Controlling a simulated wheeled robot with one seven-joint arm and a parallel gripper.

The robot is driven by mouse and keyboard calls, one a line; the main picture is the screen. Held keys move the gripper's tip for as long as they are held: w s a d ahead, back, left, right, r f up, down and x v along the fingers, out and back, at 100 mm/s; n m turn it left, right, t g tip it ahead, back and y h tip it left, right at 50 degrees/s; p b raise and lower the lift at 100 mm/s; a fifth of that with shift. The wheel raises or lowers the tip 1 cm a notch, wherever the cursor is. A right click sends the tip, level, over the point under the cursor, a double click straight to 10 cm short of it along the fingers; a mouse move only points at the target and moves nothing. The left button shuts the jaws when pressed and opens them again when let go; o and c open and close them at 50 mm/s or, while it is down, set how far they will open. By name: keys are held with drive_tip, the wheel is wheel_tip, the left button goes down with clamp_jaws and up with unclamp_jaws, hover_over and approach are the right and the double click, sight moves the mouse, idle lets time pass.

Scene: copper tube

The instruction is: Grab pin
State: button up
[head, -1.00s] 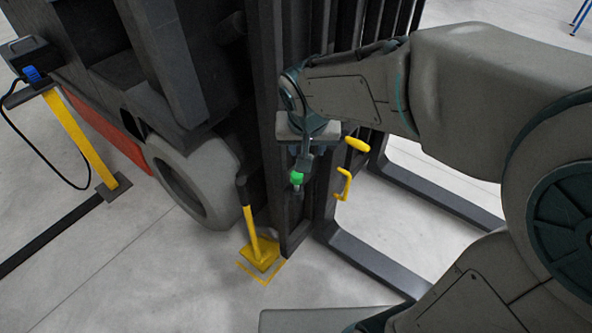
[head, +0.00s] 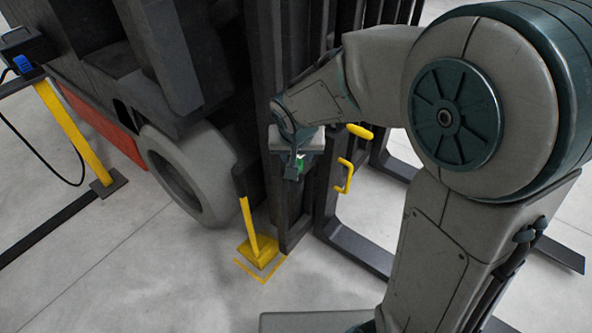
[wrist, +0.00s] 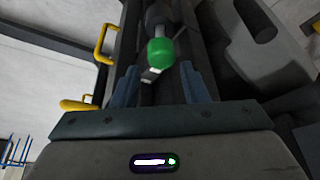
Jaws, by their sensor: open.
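The pin has a round green knob (wrist: 161,52) and a grey metal shaft, seen in the wrist view just beyond my gripper (wrist: 162,80). The two blue-grey fingers are apart, one on each side of the line to the knob, with nothing visibly held between them. In the head view only a bit of the green knob (head: 300,163) shows. My gripper (head: 293,172) there hides most of the pin, in front of the forklift's dark mast (head: 262,90).
Yellow handles (head: 345,176) stick out right of the pin. A yellow post with a black grip (head: 252,225) stands below. The forklift wheel (head: 188,175) is at left, and a fork (head: 360,250) lies low at right. Pale floor is open in front.

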drive_tip(key=b+x, duration=0.1)
drive_tip(key=x, duration=0.3)
drive_tip(key=shift+a+f, duration=0.1)
drive_tip(key=shift+f, duration=0.2)
drive_tip(key=shift+r, duration=0.1)
drive_tip(key=c, duration=0.8)
drive_tip(key=shift+o, duration=0.2)
